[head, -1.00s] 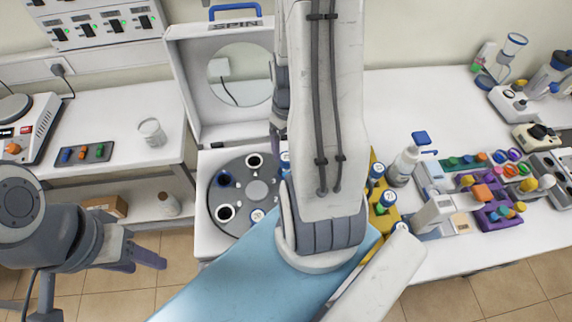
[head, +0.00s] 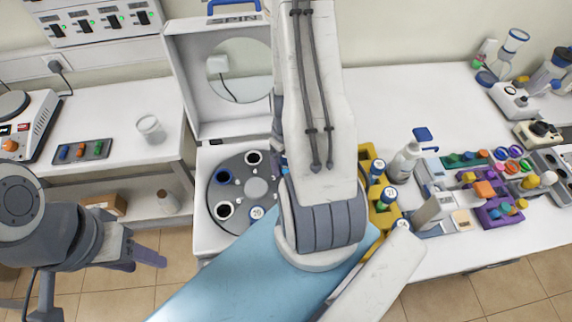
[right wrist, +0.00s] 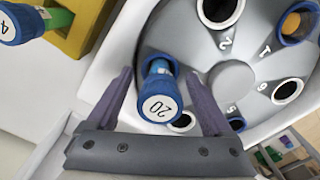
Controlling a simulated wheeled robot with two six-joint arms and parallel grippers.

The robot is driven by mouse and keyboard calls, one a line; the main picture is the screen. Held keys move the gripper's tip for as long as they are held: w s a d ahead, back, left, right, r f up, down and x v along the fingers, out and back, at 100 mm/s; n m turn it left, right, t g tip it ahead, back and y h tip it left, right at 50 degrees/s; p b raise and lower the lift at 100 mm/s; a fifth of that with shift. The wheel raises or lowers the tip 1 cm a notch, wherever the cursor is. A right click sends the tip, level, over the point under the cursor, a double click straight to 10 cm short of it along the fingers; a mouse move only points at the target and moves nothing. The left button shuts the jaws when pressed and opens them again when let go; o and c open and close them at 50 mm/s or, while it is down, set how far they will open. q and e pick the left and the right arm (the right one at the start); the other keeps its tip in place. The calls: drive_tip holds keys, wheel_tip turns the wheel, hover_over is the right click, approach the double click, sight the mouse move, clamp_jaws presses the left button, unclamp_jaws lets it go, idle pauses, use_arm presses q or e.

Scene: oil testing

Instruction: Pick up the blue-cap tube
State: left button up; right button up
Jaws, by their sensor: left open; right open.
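In the right wrist view a blue-cap tube (right wrist: 158,105) marked 20 stands at the edge of the grey centrifuge rotor (right wrist: 235,85), its cap facing the camera. My right gripper (right wrist: 158,76) is open, with one finger on each side of this tube. I cannot tell whether the fingers touch it. In the head view my right arm hides the right gripper. My left gripper (head: 148,260) is open and empty at the lower left.
A yellow rack (head: 365,165) with blue-cap tubes stands right of the centrifuge; a blue-cap tube marked 4 (right wrist: 20,22) shows in the right wrist view. The raised centrifuge lid (head: 180,75) stands behind the rotor. A bottle (head: 405,160) and coloured racks (head: 487,188) lie farther right.

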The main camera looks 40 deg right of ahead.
clamp_jaws()
drive_tip(key=shift+r, duration=0.1)
